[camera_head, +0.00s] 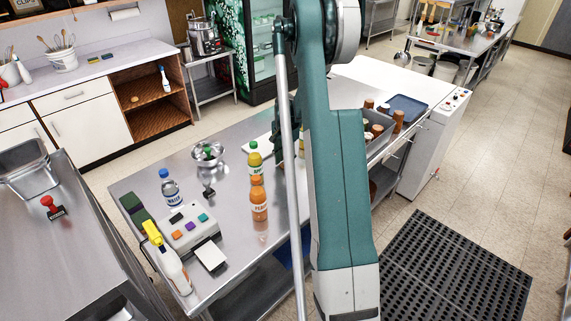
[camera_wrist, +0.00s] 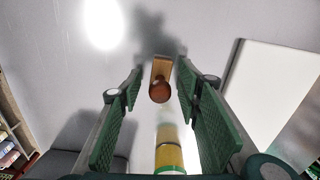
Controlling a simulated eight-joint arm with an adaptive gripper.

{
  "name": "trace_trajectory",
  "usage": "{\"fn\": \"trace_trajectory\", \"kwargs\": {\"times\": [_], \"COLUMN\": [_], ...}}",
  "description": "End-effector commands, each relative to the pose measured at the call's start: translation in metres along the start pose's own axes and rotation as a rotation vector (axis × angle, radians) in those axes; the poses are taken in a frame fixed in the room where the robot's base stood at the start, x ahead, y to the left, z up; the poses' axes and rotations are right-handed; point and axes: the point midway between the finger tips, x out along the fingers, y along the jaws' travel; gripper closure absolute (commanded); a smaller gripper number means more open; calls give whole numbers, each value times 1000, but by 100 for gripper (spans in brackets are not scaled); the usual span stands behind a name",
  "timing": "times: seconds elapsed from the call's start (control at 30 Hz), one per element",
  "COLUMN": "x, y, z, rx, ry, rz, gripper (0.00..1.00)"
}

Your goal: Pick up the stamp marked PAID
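In the wrist view, a small stamp with a round brown wooden handle (camera_wrist: 159,92) and a tan block stands on the metal counter. No lettering on it can be read. My gripper (camera_wrist: 159,74) is open, with its green pads to the left and right of this stamp and a gap on each side. In the head view, my arm hides this stamp and most of the gripper. A separate stamp with a red handle (camera_head: 48,202) and dark base stands on the left counter in the head view. Its marking cannot be read either.
A yellow bottle (camera_wrist: 168,155) stands close, low between the fingers. A white board (camera_wrist: 262,95) lies to the right. In the head view, orange (camera_head: 258,203) and water (camera_head: 170,188) bottles and a grey device (camera_head: 190,232) occupy the metal table.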

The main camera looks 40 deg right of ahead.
Motion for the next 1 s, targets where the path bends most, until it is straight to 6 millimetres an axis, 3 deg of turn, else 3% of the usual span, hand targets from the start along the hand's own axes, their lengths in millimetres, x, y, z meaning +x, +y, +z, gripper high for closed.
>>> {"fn": "trace_trajectory", "kwargs": {"times": [0.5, 0.73, 1.0], "x": [0, 0, 0], "y": [0, 0, 0], "z": [0, 0, 0], "rx": [0, 0, 0], "ry": [0, 0, 0], "rz": [0, 0, 0], "gripper": [66, 94, 95]}}
